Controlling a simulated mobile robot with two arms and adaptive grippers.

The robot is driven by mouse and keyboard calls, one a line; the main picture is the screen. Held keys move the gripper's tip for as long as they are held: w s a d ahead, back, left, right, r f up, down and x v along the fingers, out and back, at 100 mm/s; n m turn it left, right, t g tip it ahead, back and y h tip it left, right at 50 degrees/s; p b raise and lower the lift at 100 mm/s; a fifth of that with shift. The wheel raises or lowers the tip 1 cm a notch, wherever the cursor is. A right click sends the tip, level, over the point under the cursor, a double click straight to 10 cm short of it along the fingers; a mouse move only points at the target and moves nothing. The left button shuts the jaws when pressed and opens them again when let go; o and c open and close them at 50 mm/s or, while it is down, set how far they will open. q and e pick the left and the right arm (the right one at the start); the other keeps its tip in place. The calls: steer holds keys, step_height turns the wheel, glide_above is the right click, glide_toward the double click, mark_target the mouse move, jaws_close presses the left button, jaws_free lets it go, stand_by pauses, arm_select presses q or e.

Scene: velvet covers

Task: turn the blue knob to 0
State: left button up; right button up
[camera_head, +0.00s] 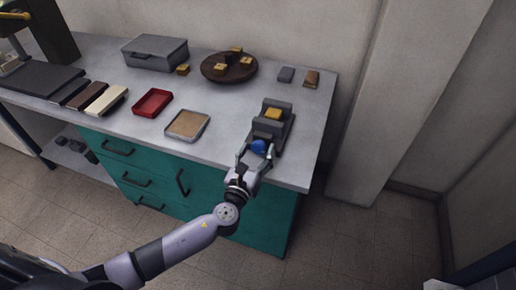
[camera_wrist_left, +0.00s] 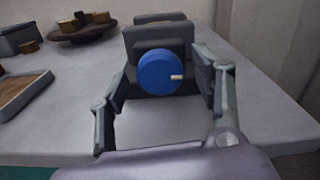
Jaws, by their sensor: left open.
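The blue knob (camera_head: 259,146) is on the front of a grey device (camera_head: 283,130) near the right end of the table. In the left wrist view the blue knob (camera_wrist_left: 161,72) shows face-on, with a pale pointer mark directed to the right. No numerals are readable around it. My left gripper (camera_head: 256,155) is open, with one finger on each side of the knob. In the wrist view its fingers (camera_wrist_left: 160,105) stand apart from the knob, with gaps left and right. My right gripper is not in view.
A yellow block (camera_head: 273,114) sits on the grey device. To its left are a tan-bottomed tray (camera_head: 187,125), a red tray (camera_head: 152,103) and a round brown board (camera_head: 242,73) with small yellow pieces. A grey box (camera_head: 155,54) stands at the back.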

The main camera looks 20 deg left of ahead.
arm_select(q)
steer(key=shift+w, duration=0.5)
steer(key=c, duration=1.2)
steer(key=shift+o, duration=0.2)
